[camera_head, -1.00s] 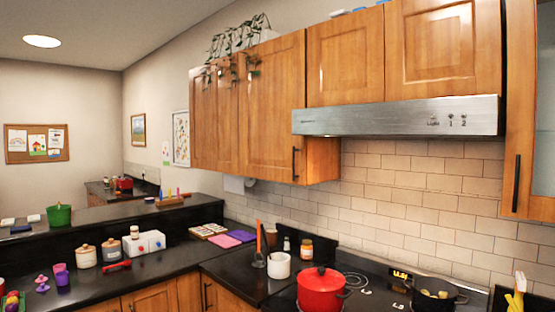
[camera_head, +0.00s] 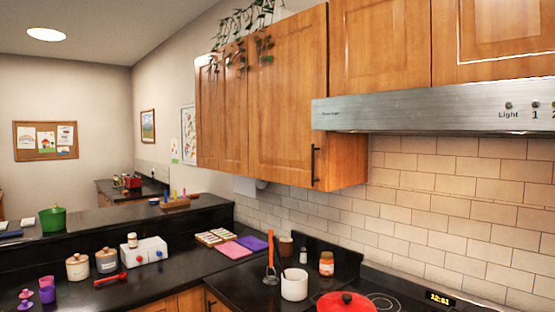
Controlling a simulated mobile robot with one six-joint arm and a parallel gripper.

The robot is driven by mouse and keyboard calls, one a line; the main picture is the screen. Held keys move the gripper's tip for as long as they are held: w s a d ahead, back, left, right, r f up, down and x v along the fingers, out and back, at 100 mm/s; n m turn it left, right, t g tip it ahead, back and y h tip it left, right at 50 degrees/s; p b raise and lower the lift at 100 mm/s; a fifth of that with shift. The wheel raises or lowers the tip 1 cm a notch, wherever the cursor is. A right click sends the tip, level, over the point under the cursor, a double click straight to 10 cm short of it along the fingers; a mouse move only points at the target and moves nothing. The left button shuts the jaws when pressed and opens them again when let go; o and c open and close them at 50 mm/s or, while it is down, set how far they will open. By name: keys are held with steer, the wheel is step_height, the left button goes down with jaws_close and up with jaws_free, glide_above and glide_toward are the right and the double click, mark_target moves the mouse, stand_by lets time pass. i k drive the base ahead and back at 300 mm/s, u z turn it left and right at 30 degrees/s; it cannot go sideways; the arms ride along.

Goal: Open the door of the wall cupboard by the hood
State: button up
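The wall cupboard by the hood has wooden doors. Its door nearest the hood (camera_head: 286,95) looks shut, with a dark vertical bar handle (camera_head: 315,167) low on its right edge. The metal range hood (camera_head: 440,108) is just right of the cupboard, with smaller wooden doors above it. My gripper is not in the view, so its place relative to the handle does not show.
Below, the black counter (camera_head: 228,289) holds a white utensil pot (camera_head: 294,284), a jar (camera_head: 326,263) and a red pot (camera_head: 347,302) on the stove. A trailing plant (camera_head: 245,40) hangs over the cupboard's top left. The space before the door looks clear.

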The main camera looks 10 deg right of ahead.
mark_target(283, 147)
steer(key=u, duration=0.55)
steer(key=i, duration=0.55)
steer(key=u, duration=0.65)
steer(key=i, duration=0.5)
steer(key=u, duration=0.25)
